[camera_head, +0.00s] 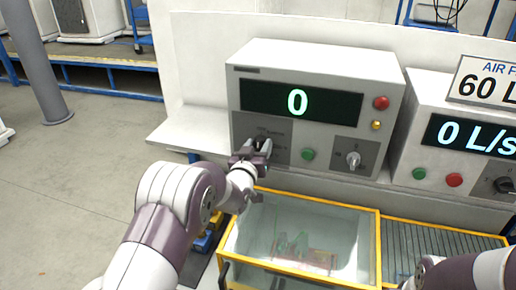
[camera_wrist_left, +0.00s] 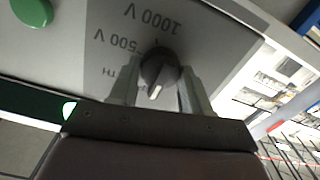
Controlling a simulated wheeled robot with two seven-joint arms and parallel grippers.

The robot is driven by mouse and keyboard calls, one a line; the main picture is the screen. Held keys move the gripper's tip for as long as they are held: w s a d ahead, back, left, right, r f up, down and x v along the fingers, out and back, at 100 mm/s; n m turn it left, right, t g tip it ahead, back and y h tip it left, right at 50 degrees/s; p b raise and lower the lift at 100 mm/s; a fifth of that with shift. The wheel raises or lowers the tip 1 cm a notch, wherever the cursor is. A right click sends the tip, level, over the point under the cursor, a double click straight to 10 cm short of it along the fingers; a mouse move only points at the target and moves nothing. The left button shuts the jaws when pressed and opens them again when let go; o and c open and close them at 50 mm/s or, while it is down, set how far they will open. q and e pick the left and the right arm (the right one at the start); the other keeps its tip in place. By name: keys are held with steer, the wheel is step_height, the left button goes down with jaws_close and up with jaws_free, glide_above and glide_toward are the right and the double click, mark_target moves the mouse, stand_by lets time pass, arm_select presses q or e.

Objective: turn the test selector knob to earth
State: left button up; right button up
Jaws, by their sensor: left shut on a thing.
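The test selector knob (camera_wrist_left: 158,70) is dark and round with a pale pointer bar, on the grey plate of the tester (camera_head: 315,85). In the left wrist view its labels 1000 V, 500 V and a partly hidden one ending in "TH" appear upside down. The pale bar points down, slightly left, in that view; I cannot tell which label it marks. My left gripper (camera_head: 257,152) is at the plate in the head view, hiding the knob. In the wrist view its fingers (camera_wrist_left: 158,88) are shut on the knob, one each side. My right gripper is not in view.
The tester has a display reading 0, a green button (camera_head: 308,154), a red button (camera_head: 381,102) and another knob (camera_head: 353,159). A yellow-framed clear box (camera_head: 300,235) lies below. A second meter (camera_head: 470,135) stands at right. Open floor lies left.

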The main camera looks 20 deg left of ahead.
arm_select(q)
steer(key=m+b, duration=0.2)
steer(key=b, duration=0.1)
steer(key=m+b, duration=0.2)
steer(key=b, duration=0.1)
steer(key=m+b, duration=0.2)
steer(key=b, duration=0.1)
steer(key=shift+d+f+m, duration=0.1)
steer(key=shift+f+m, duration=0.2)
steer(key=shift+r+m+b, duration=0.2)
steer(key=shift+m+b, duration=1.2)
steer(key=shift+b, duration=0.35)
steer(key=o, duration=1.1)
steer(key=shift+s, duration=0.1)
steer(key=shift+c, duration=0.2)
steer(key=shift+s+d+r, duration=0.1)
steer(key=shift+r, duration=0.05)
